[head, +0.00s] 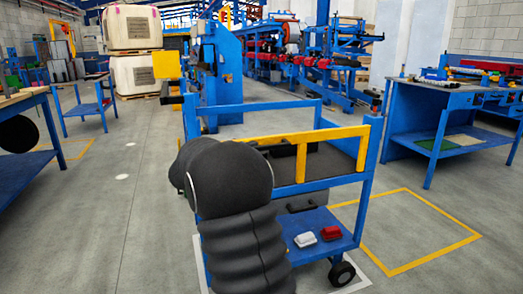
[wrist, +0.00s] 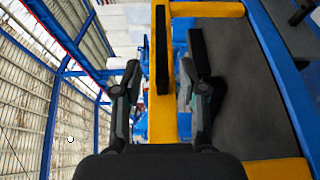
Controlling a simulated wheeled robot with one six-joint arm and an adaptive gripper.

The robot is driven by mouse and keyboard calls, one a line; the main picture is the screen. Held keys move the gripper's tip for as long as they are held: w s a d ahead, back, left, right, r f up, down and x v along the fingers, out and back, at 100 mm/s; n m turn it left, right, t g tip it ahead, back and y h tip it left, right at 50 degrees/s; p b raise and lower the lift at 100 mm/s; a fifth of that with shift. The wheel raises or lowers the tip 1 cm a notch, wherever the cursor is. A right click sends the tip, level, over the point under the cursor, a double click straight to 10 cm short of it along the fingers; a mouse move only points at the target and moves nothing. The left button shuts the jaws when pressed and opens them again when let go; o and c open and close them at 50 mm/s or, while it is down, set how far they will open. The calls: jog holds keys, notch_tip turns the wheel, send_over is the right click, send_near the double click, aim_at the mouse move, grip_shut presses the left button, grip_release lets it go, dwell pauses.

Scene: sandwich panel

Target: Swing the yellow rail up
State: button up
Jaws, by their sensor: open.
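The yellow rail (head: 318,136) runs along the upper near side of the blue cart (head: 368,188) in the head view, with yellow uprights below it. In the wrist view a yellow bar of it (wrist: 160,122) passes upright through the picture, with a dark strip along its upper part. My gripper (wrist: 160,75) is open, with one finger on each side of this bar. A gap shows on both sides, so the fingers look apart from it. In the head view my dark arm hides the gripper and the rail's left part.
A white box (head: 305,240) and a red box (head: 331,233) lie on the cart's lower shelf. A blue workbench (head: 428,94) stands at the right and another blue table (head: 38,98) at the left. Open floor lies left of the cart.

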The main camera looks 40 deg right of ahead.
jog(key=shift+s+a, duration=0.2)
jog(key=shift+a, duration=1.95)
jog(key=s+a+f+n+g+y, duration=0.1)
jog(key=s+a+f+y, duration=0.3)
jog(key=f, duration=0.3)
jog(key=s+a+f+n+g+y, duration=0.1)
jog(key=s+a+f+y, duration=0.1)
jog(key=s+f+y, duration=0.35)
jog(key=s+a+r+m+t+y, duration=0.2)
jog(key=s+a+t+y, duration=0.4)
jog(key=s+a, duration=1.5)
jog(key=shift+s+m+y, duration=0.5)
jog(key=shift+s+y, duration=0.55)
jog(key=shift+y, duration=0.2)
jog(key=shift+a, duration=0.1)
